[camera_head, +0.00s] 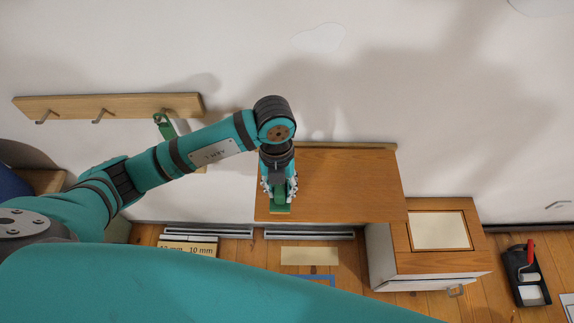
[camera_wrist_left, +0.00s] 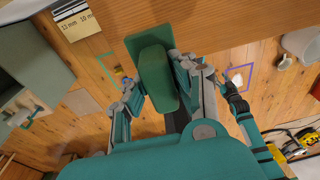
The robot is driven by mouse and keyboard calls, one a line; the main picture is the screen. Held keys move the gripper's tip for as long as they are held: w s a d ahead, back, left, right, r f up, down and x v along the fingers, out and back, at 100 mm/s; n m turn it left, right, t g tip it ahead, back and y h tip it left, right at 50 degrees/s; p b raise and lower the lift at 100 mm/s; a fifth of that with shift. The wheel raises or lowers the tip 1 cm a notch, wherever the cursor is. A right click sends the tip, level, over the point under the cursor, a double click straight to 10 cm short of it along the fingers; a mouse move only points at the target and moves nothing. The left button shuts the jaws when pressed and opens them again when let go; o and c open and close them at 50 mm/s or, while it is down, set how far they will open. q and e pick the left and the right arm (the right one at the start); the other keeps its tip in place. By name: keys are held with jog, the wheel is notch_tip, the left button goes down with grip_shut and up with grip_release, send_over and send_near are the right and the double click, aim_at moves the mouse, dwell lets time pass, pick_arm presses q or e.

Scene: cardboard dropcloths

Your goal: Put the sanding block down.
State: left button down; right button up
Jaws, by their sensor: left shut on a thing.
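The sanding block (camera_head: 280,198) is green, with a long rounded grip on a flat base; it also shows in the left wrist view (camera_wrist_left: 158,78). My left gripper (camera_head: 279,188) points down and is shut on the block's grip; its fingers stand on either side of it in the left wrist view (camera_wrist_left: 163,88). The block is at the front edge of the brown wooden tabletop (camera_head: 340,185), near its left corner. I cannot tell whether its base touches the wood.
The tabletop right of the block is bare. A cabinet (camera_head: 446,262) with a pale panel on top stands at the right. A paint tray with a red-handled roller (camera_head: 526,275) lies beyond it. A hook rail (camera_head: 70,108) is on the wall. A pale sheet (camera_head: 310,256) lies on the floor.

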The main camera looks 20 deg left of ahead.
pick_arm(q)
jog(key=w, duration=0.2)
jog(key=w+a+p, duration=0.1)
jog(key=w, duration=0.3)
jog(key=shift+w+a+f, duration=0.35)
jog(key=shift+w, duration=0.05)
notch_tip(320, 180, down, 3)
jog(key=shift+f+p, duration=0.1)
jog(key=shift+p, duration=0.65)
jog(key=shift+f, duration=0.15)
jog(key=shift+f, duration=0.1)
jog(key=shift+f, duration=0.15)
jog(key=c, duration=1.1)
grip_release()
